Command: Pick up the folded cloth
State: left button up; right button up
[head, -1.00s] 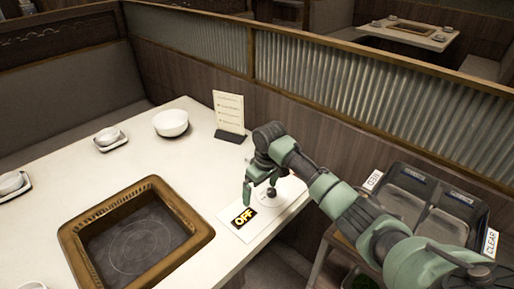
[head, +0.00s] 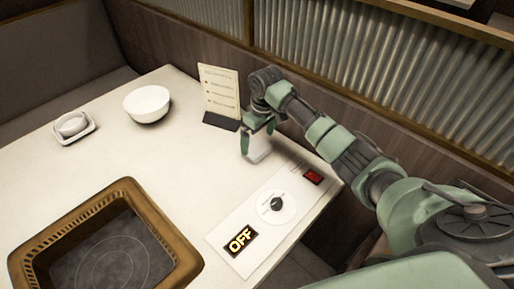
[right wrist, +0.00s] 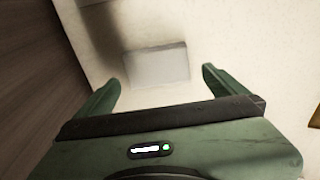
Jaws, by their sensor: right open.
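The folded cloth (head: 259,151) is a small white shape on the pale table, partly hidden behind my right gripper in the head view. In the right wrist view the cloth (right wrist: 156,65) is a pale, flat rectangle. My right gripper (head: 257,139) is open and points down over the cloth. In the right wrist view the cloth lies beyond the gap between the two green fingers (right wrist: 162,80). Nothing is held between them. My left gripper is not in view.
A menu stand (head: 221,92) stands just behind and left of the gripper. A white bowl (head: 147,103), a small dish (head: 73,127) and a framed grill (head: 100,190) are to the left. A partition (head: 215,55) bounds the back.

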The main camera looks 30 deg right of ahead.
aim_at(258, 148)
jog(key=f, duration=0.3)
jog(key=shift+d, duration=0.2)
jog(key=shift+w+a+f, duration=0.1)
jog(key=shift+w+f, duration=0.05)
jog(key=shift+f, duration=0.35)
jog(key=shift+w+f, duration=0.15)
jog(key=shift+f, duration=0.35)
jog(key=c, duration=1)
jog(key=shift+c, duration=0.4)
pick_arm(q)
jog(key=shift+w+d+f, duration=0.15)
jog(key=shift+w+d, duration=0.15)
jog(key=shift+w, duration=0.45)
pick_arm(e)
notch_tip(258, 148, up, 20)
